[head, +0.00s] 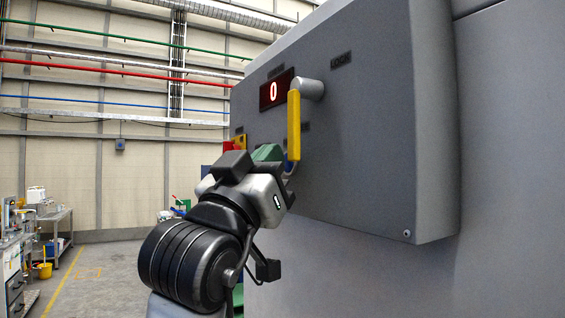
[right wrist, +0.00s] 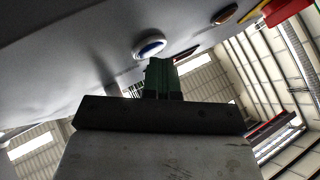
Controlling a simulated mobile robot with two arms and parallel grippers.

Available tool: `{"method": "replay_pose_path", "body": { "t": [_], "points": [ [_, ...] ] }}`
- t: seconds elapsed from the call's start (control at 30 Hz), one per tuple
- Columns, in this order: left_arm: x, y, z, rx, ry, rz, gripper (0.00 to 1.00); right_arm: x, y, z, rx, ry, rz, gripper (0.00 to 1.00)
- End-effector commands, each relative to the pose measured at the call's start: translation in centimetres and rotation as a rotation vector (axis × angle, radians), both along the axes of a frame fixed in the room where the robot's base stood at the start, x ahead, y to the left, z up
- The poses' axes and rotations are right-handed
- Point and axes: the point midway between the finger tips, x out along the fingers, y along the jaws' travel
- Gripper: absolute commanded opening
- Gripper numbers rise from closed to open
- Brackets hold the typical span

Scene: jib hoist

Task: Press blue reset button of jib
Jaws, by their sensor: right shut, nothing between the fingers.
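The jib's control box (head: 365,140) is a large grey panel on the right of the head view. The blue button (right wrist: 150,47), in a white ring, shows on the panel face in the right wrist view. My left gripper is not in view.
A yellow lever (head: 294,125) sticks out of the panel near a red display (head: 276,90) reading 0. A red and yellow button (right wrist: 285,10) and an amber round one (right wrist: 224,14) sit beside the blue button. Open floor (head: 100,275) and a cart lie at left.

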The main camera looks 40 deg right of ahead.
Motion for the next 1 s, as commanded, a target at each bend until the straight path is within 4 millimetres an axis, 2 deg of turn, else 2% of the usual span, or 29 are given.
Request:
{"method": "replay_pose_path", "body": {
  "t": [0.33,0.7,1.0],
  "points": [
    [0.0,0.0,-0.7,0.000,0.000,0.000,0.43,0.4,1.4,-0.2,0.001,0.001,0.001,0.00],
    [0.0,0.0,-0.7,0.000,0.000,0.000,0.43,0.4,1.8,-0.1,0.001,0.001,0.001,0.00],
    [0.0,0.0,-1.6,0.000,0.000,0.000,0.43,1.1,4.5,-0.2,0.000,0.001,0.003,0.00]
  ]
}}
